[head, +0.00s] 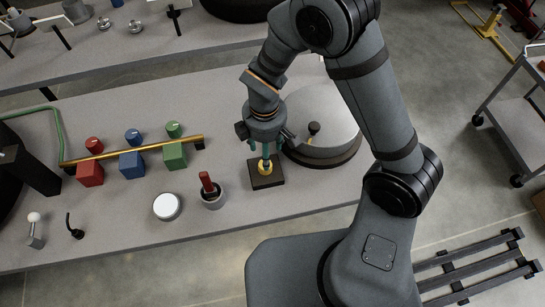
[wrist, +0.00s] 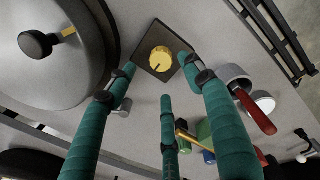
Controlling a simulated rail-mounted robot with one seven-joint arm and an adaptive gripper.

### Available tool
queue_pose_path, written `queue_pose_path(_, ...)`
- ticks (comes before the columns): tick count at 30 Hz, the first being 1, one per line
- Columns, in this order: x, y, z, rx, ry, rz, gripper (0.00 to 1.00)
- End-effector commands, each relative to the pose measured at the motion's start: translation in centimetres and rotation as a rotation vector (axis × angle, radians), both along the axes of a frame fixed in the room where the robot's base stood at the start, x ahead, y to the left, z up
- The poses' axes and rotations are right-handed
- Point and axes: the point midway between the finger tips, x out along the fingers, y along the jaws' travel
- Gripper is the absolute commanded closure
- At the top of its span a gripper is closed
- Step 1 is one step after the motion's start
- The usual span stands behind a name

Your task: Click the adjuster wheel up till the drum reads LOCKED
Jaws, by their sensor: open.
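A yellow round dial (wrist: 160,60) with a dark pointer line sits on a square dark plate (wrist: 151,73). It also shows in the head view (head: 265,168), below my gripper (head: 263,155). My gripper (wrist: 160,70) has teal fingers, spread open around the dial's plate, and nothing is held. I cannot tell whether a finger touches it. A large grey drum-shaped body (head: 320,115) stands just right of the plate in the head view, with a black knob (wrist: 36,44) and a yellow mark on top. I see no readable lettering, and cannot tell which part is the adjuster wheel.
A grey cup with a red handle (head: 207,185) and a white round button (head: 167,206) stand left of the plate. Further left are red, blue and green blocks (head: 131,163) along a brass bar. Small levers (head: 73,228) stand at the bench's left front.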

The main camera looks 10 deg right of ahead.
Motion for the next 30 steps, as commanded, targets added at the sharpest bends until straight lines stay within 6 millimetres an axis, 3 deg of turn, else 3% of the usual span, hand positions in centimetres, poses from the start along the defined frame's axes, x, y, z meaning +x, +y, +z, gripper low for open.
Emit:
queue_pose_path(12,0.2,-0.1,-6.7,-0.003,0.003,-0.001,0.48)
queue_pose_path(18,0.3,-0.1,-8.0,-0.001,0.002,-0.001,0.48)
queue_pose_path(26,0.3,-0.1,-8.1,0.0,0.001,-0.001,0.48)
queue_pose_path(30,0.3,-0.1,-8.1,0.0,0.001,-0.001,0.55)
